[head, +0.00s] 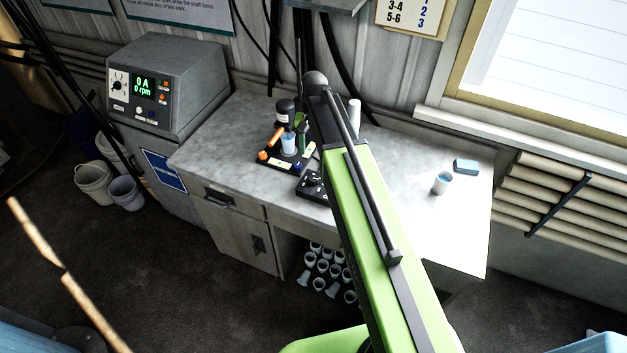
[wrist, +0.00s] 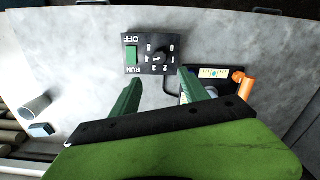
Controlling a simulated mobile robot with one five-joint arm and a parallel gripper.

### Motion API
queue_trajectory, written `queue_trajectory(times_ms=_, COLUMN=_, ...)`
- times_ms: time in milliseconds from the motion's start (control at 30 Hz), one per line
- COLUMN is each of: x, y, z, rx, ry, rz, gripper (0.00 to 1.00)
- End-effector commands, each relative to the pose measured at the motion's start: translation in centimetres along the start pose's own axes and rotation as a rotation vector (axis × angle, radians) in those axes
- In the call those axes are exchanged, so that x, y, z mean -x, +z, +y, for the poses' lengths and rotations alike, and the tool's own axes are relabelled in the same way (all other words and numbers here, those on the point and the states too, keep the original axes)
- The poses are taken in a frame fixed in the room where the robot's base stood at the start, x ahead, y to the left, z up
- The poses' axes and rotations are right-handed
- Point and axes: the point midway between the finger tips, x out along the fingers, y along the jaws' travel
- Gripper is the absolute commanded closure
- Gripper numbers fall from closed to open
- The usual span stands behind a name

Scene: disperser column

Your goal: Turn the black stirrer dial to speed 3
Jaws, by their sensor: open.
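The black stirrer dial (wrist: 159,58) shows in the wrist view on a small black control box (wrist: 142,40). Numbers 0 to 5 ring it, upside down in this view. A small pale mark shows on the knob, but I cannot tell surely which number it points to. A green switch (wrist: 131,55) sits beside the dial, between RUN and OFF. My gripper (wrist: 160,77) is open, its two green fingers apart and empty, with the dial beyond and between their tips. In the head view the control box (head: 311,187) is partly hidden by my arm, and the gripper is hidden.
A black stand (head: 270,163) with bottles and an orange-handled part is beside the box; its orange piece (wrist: 243,86) is near my right finger. A cup (head: 441,183) and blue block (head: 466,166) are at the right. The grey console (head: 165,85) reads 0 rpm.

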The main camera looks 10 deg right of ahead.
Motion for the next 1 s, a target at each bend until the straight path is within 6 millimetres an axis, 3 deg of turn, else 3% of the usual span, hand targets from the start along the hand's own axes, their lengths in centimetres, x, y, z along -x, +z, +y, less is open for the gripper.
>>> queue_trajectory(times_ms=33, x=-2.2, y=0.0, z=0.0, rx=0.000, ry=0.000, rz=0.000, gripper=0.47)
queue_trajectory(times_ms=100, x=-3.7, y=0.0, z=0.0, rx=0.001, ry=0.000, rz=0.000, gripper=0.47)
queue_trajectory(times_ms=600, x=-13.5, y=0.1, z=-0.1, rx=0.002, ry=0.000, rz=0.000, gripper=0.47)
queue_trajectory(times_ms=967, x=-13.9, y=0.1, z=-0.1, rx=0.003, ry=0.000, rz=0.000, gripper=0.47)
queue_trajectory(times_ms=1000, x=-13.9, y=0.1, z=-0.1, rx=0.003, ry=0.000, rz=0.000, gripper=0.51)
